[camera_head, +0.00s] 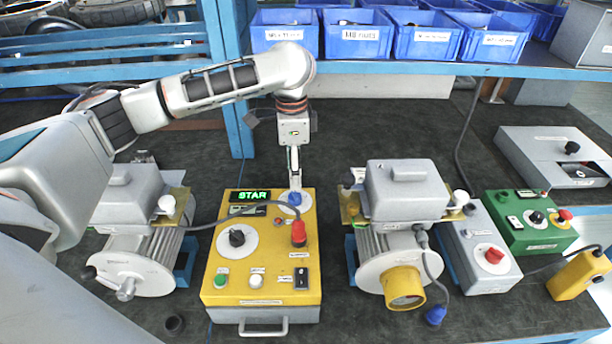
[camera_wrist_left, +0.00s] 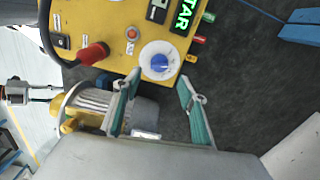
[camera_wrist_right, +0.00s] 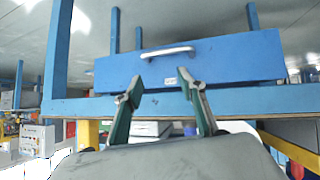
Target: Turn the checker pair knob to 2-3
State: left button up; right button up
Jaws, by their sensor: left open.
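The yellow checker box (camera_head: 262,270) stands at the middle of the bench with a green display reading "STAR". A blue knob (camera_head: 294,198) on a white dial is at its upper right, and a black knob (camera_head: 237,238) on another white dial is at its left. No label naming the pair knob is readable. My left gripper (camera_head: 294,180) points down over the blue knob. In the left wrist view its fingers (camera_wrist_left: 161,78) are apart, with the blue knob (camera_wrist_left: 159,63) just beyond their tips; contact cannot be told. My right gripper (camera_wrist_right: 160,80) is open and empty, away from the checker.
A motor (camera_head: 135,240) stands left of the checker and another motor (camera_head: 405,205) stands right of it. A red plug (camera_head: 299,233) with a cable sits on the checker's right side. Grey and green boxes (camera_head: 525,222) are farther right. Blue bins (camera_head: 360,35) line the shelf behind.

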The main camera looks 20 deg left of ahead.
aim_at(294, 193)
pick_arm(q)
jog(key=shift+w+f, duration=0.1)
jog(key=shift+f, duration=0.35)
jog(key=shift+s+f, duration=0.2)
jog(key=shift+f, duration=3.15)
jog(key=c, duration=1.1)
